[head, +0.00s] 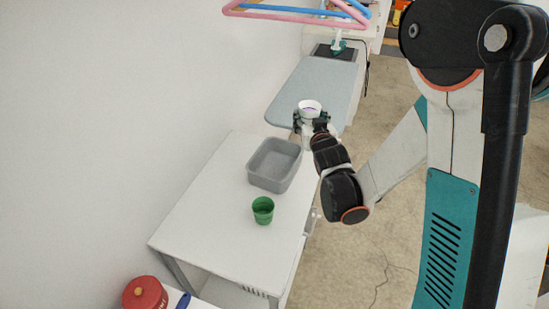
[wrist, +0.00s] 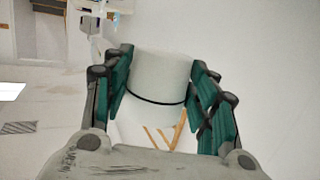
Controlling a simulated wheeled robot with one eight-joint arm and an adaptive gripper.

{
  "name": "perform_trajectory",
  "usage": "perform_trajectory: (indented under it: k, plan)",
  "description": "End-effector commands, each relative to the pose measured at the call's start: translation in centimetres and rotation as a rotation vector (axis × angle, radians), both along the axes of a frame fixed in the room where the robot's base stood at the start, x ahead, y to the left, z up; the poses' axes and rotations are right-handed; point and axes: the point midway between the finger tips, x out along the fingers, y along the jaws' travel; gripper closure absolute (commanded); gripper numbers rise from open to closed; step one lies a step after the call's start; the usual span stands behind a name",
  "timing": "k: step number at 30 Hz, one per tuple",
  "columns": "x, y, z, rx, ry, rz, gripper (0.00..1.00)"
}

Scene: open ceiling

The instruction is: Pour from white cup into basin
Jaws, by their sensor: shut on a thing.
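The white cup (head: 310,106) is held in my gripper (head: 311,122), up beyond the far right corner of the white table. In the wrist view the cup (wrist: 160,75) sits between both teal fingers of my gripper (wrist: 162,95), which are shut on its sides. In the head view its open mouth faces up and it looks about upright. Something purplish shows inside its rim, too small to make out. The grey basin (head: 257,178) stands on the table, nearer and to the left of the cup. The cup is not over the basin.
A green cup (head: 263,211) stands on the white table (head: 215,222) in front of the basin. A red pot (head: 145,294) is at the bottom left. An ironing board (head: 318,83) lies behind, with pink and blue hangers (head: 297,14) above. The table's left part is clear.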

Motion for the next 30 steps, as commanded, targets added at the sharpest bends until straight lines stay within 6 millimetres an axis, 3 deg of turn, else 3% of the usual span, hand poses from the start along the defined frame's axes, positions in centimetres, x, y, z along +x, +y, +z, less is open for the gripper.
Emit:
perform_trajectory:
  k: [21,30]
  plan:
    - [-3.9,11.9,-8.9,-0.003,-0.001,0.007,0.77]
    - [-6.5,16.8,-10.9,-0.001,-0.001,-0.024,0.77]
